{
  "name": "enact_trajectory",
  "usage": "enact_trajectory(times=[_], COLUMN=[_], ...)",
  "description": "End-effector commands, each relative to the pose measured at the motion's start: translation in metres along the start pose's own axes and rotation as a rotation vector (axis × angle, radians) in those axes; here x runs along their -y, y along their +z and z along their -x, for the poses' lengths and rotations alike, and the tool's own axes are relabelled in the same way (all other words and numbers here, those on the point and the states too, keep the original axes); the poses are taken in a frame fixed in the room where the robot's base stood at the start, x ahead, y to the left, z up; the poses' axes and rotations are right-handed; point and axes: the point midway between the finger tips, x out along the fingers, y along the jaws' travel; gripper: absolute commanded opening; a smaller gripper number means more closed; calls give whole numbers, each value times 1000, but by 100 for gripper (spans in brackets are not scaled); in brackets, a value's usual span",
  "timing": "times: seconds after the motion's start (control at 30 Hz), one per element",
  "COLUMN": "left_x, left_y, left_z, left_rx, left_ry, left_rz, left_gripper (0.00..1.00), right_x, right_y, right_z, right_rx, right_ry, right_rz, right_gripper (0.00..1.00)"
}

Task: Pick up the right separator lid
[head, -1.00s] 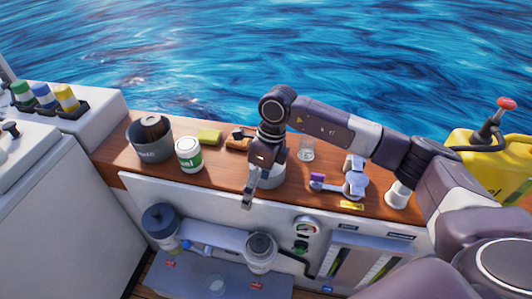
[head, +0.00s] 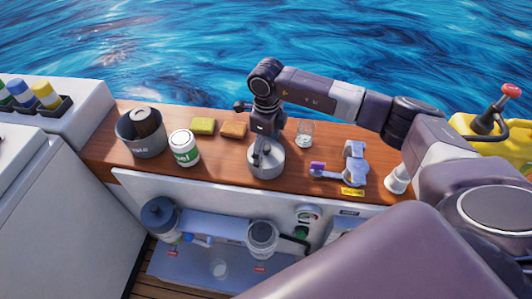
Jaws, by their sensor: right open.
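Two separators stand in the recess below the counter front. The left one (head: 160,218) has a dark blue lid. My right gripper (head: 260,158) points down, open, over a round grey metal tin (head: 268,168) on the wooden counter. Its fingers overlap the tin in the picture, and I cannot tell whether they touch it. The gripper is above and behind the right separator. My left gripper is not in view.
On the wooden counter (head: 225,172) stand a grey bucket (head: 142,140), a white and green can (head: 184,149), yellow (head: 203,126) and brown (head: 233,130) sponges, a glass (head: 304,134) and a blue-grey tool (head: 354,165). A yellow fuel can (head: 475,125) is at right.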

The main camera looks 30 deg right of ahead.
Motion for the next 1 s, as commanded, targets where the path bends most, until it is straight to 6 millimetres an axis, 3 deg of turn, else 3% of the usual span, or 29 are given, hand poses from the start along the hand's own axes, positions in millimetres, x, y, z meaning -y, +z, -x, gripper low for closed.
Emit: enact_trajectory(times=[0.2,0.47,0.73,1.0], left_x=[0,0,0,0], left_y=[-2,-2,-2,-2], left_z=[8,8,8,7], left_rx=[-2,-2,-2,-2], left_ry=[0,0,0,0], left_rz=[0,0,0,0], left_gripper=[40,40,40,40], right_x=[-1,-1,-1,0], right_y=[0,1,1,1], right_z=[-26,-28,-28,-27], right_rx=[-2,1,1,1], right_ry=[2,1,1,0], right_rz=[1,1,1,1], right_gripper=[85,85,55,54])
